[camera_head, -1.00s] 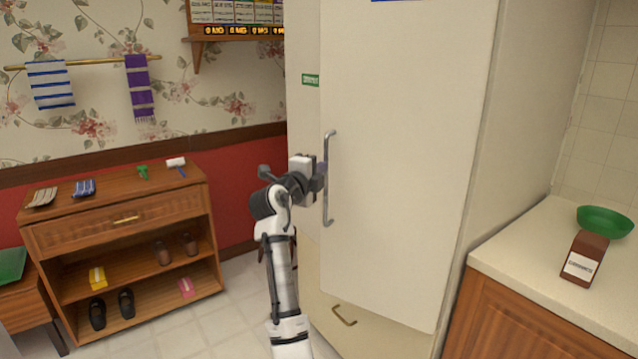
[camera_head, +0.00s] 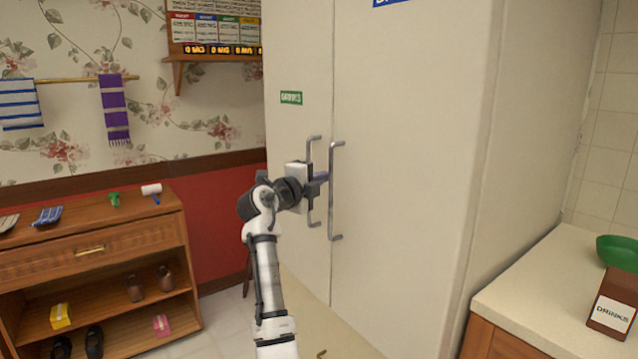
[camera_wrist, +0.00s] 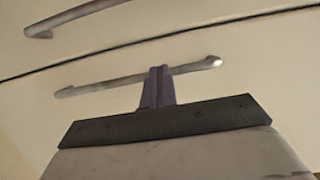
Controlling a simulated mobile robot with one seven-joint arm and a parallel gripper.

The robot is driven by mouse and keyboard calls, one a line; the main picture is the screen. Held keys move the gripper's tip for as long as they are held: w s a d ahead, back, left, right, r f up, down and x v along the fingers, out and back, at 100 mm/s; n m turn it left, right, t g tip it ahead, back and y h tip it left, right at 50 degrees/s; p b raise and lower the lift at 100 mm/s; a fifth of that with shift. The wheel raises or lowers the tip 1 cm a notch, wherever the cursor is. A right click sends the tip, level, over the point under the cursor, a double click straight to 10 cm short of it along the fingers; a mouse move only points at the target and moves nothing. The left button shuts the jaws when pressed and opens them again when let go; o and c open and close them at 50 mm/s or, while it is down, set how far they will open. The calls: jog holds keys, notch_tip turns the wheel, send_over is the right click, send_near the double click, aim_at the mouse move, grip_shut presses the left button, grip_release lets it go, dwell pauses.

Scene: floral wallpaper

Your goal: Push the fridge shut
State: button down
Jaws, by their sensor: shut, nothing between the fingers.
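The fridge is tall and cream, with a right door (camera_head: 400,170) and a left door (camera_head: 297,60) that look about flush with a thin seam between them. The right door has a vertical metal handle (camera_head: 333,190), and the left door has another handle (camera_head: 312,150). My gripper (camera_head: 322,177) is shut and empty in front of the handles. In the wrist view the purple fingertips (camera_wrist: 158,85) lie over the left handle (camera_wrist: 85,88), and the right handle (camera_wrist: 75,18) is beyond the seam. I cannot tell whether the fingers touch the handle or door.
A wooden cabinet (camera_head: 120,235) with shoes and brushes stands at left. A counter (camera_head: 545,265) at right holds a green bowl (camera_head: 620,252) and a brown box (camera_head: 612,305). A wall shelf (camera_head: 215,57) hangs at upper left. Some floor shows between cabinet and fridge.

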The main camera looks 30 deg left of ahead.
jog(key=shift+w+d+r, duration=0.1)
jog(key=shift+w+r, duration=0.15)
jog(key=shift+r, duration=0.05)
